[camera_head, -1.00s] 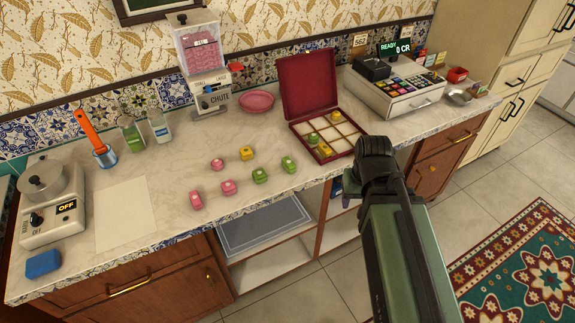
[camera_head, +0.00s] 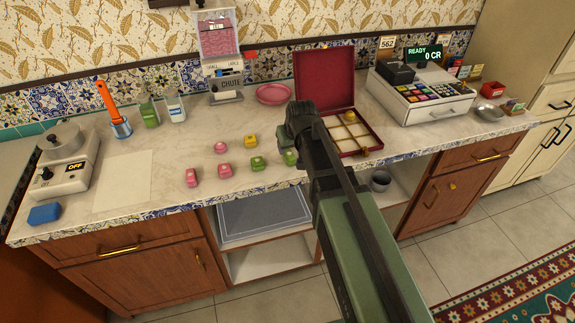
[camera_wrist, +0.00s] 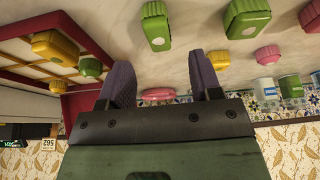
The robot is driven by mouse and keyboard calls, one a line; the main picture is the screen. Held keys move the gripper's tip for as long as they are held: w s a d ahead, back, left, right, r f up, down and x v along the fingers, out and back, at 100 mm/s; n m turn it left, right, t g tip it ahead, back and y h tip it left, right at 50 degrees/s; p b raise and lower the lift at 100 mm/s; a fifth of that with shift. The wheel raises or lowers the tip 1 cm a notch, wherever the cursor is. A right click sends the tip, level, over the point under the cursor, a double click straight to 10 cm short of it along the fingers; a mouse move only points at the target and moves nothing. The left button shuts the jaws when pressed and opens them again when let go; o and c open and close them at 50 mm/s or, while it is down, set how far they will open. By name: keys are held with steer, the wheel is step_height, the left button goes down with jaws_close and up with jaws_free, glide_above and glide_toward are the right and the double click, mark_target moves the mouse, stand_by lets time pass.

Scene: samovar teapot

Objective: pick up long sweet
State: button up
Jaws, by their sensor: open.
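Several loose sweets lie on the marble counter. A green sweet (camera_head: 290,157) is partly covered by my arm, and another green sweet (camera_head: 258,163) lies to its left. In the wrist view, two longish green blocks (camera_wrist: 155,27) (camera_wrist: 247,18) lie beyond my fingertips, apart from them. Pink sweets (camera_head: 192,177) (camera_head: 224,170), a round pink sweet (camera_head: 221,148) and a yellow sweet (camera_head: 250,140) lie farther left. I cannot tell for sure which is the long sweet. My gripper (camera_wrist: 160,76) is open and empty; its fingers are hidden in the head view.
An open red compartment box (camera_head: 325,78) holding a few sweets stands behind my arm. A pink plate (camera_head: 273,94), candy dispenser (camera_head: 218,60) and cash register (camera_head: 425,95) stand along the back. White paper (camera_head: 124,180) and a scale (camera_head: 68,175) are at left.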

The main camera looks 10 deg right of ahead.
mark_target(290, 154)
steer(key=b+x, duration=0.2)
steer(key=x, duration=0.1)
steer(key=b+x, duration=0.3)
steer(key=shift+s+d+f, duration=0.1)
steer(key=shift+f, duration=0.25)
steer(key=shift+r, duration=0.25)
steer(key=c, duration=1)
steer(key=shift+r+p, duration=0.1)
steer(key=shift+p, duration=0.2)
step_height(290, 154, up, 20)
steer(key=p, duration=2)
